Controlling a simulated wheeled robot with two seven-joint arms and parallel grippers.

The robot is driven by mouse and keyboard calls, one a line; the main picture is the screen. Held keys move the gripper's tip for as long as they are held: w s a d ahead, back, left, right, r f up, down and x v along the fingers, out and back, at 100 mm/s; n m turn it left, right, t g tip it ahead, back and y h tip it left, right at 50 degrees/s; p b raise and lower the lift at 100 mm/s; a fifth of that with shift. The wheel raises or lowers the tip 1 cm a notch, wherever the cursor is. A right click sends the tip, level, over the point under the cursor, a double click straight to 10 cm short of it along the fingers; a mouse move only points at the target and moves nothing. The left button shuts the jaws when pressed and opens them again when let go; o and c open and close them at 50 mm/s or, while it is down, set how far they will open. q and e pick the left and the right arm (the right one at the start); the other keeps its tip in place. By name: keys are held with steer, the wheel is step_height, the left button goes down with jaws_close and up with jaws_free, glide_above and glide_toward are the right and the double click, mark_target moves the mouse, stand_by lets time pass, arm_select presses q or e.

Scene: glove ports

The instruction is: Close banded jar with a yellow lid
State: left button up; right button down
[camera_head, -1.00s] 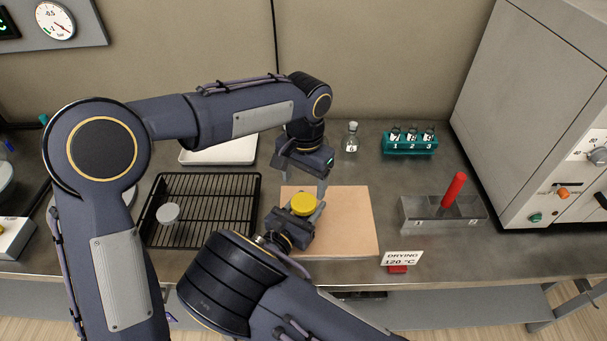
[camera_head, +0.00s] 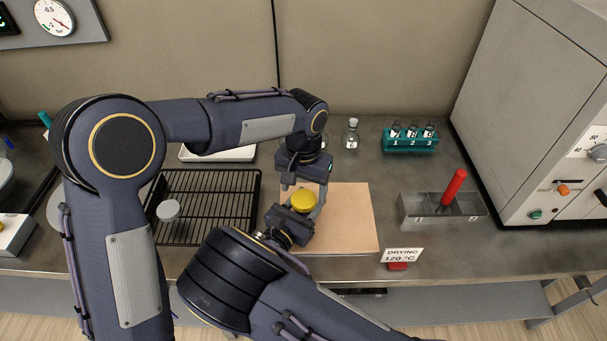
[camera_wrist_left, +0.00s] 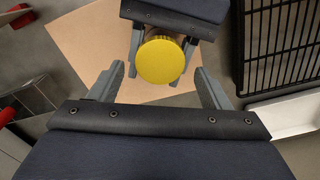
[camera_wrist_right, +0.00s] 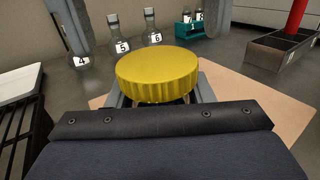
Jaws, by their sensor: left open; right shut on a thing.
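The yellow lid (camera_head: 303,202) sits level over the jar, above the tan board (camera_head: 350,215). It also shows in the left wrist view (camera_wrist_left: 160,61) and the right wrist view (camera_wrist_right: 157,75). The jar is almost wholly hidden below the lid; its bands do not show, and I cannot tell how tightly the lid sits. My right gripper (camera_wrist_right: 160,92) is shut on the jar just under the lid. My left gripper (camera_wrist_left: 160,70) is open and empty, pointing down above the lid, with its fingers on either side of it in the left wrist view.
A black wire rack (camera_head: 235,190) with a white round lid (camera_head: 168,210) lies left of the board. A metal bin (camera_head: 425,210) with a red handle (camera_head: 455,187) stands right. Flask 6 (camera_head: 351,137) and a teal vial rack (camera_head: 410,145) stand behind. The board's right part is clear.

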arm_select(q)
steer(key=shift+f, duration=1.35)
steer(key=shift+c, duration=0.3)
steer(key=c, duration=0.9)
steer(key=o, duration=1.1)
steer(key=shift+o, duration=0.2)
steer(key=shift+r, duration=0.1)
step_height(320, 180, up, 12)
